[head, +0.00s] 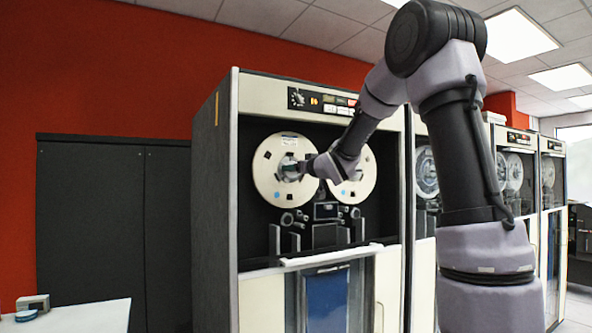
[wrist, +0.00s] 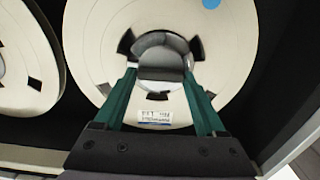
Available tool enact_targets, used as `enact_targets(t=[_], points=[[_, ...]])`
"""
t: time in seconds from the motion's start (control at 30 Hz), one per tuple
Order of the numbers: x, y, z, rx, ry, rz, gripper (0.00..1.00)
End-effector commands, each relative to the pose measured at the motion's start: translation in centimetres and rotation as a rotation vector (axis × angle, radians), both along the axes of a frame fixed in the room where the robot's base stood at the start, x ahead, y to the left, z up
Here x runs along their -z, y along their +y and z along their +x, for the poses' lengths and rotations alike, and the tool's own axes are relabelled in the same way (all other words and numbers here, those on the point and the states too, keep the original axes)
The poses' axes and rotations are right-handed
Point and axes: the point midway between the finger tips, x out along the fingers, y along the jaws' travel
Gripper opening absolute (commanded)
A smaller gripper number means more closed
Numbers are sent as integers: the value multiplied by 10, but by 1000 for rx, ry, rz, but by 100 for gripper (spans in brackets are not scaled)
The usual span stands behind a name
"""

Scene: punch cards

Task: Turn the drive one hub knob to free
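The first tape drive (head: 222,195) is a tall cabinet with two cream reels. My gripper (head: 291,171) is at the middle of its left reel (head: 268,181), at the hub. In the wrist view, a rounded grey hub knob (wrist: 162,64) sits in the middle of the cream reel (wrist: 98,55). The green fingers of my gripper (wrist: 160,73) reach up to it, one tip at each side. The tips are apart, with the knob between them. I cannot tell whether they press on it or leave a small gap. The knob's setting is not readable.
The drive's right reel (head: 358,178) is close beside my wrist; a second reel (wrist: 22,65) also shows in the wrist view. A control panel (head: 322,101) is above the reels. More drives (head: 515,170) stand to the right. A white table (head: 75,317) is at lower left.

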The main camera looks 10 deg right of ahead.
Motion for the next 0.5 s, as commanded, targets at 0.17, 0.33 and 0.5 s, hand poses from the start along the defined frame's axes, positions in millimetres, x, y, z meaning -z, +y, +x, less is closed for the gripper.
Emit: enact_targets(t=[0.17,0.33,0.5], points=[[0,0,0,0,-1,-2,17],[0,0,0,0,-8,-26,17],[0,1,0,0,-31,-95,17]])
